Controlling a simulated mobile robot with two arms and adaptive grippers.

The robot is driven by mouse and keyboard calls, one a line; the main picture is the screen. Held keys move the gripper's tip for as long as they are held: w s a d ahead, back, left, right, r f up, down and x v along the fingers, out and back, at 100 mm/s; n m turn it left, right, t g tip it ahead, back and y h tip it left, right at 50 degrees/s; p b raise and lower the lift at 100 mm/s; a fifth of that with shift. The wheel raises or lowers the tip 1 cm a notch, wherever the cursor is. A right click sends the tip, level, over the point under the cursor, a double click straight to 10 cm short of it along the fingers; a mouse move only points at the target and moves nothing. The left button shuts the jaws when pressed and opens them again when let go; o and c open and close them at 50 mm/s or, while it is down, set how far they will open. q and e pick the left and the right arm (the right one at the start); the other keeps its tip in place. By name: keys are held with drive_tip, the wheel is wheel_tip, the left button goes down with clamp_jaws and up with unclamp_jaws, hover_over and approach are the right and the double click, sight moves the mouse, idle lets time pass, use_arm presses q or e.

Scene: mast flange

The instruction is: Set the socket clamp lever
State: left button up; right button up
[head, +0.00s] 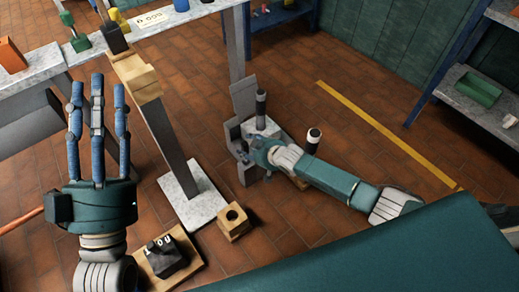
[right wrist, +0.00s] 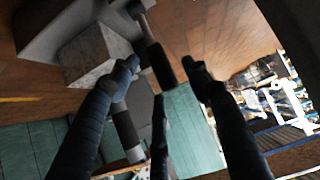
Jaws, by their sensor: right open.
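Two black-gripped upright handles stand at a grey bracket (head: 243,100) with a pale block on the floor, right of centre in the head view. One handle (head: 260,108) is tall beside the bracket; the other (head: 313,138) has a white band and stands behind my right forearm. I cannot tell which is the clamp lever. My right gripper (head: 258,150) is open low by the bracket. In the right wrist view, a black grip on a metal rod (right wrist: 157,62) lies between its open fingers (right wrist: 160,68); contact is unclear. My left gripper (head: 98,90) is open and empty, fingers pointing up.
A post with a wooden block (head: 137,80) stands on a pale base (head: 195,200) between my arms. A wooden block with a hole (head: 233,222) and a black device on a wooden board (head: 167,257) sit nearer. Shelving (head: 480,110) is at right. Floor beyond my right forearm is clear.

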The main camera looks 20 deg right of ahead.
drive_tip(key=v, duration=1)
drive_tip(key=shift+w, duration=0.1)
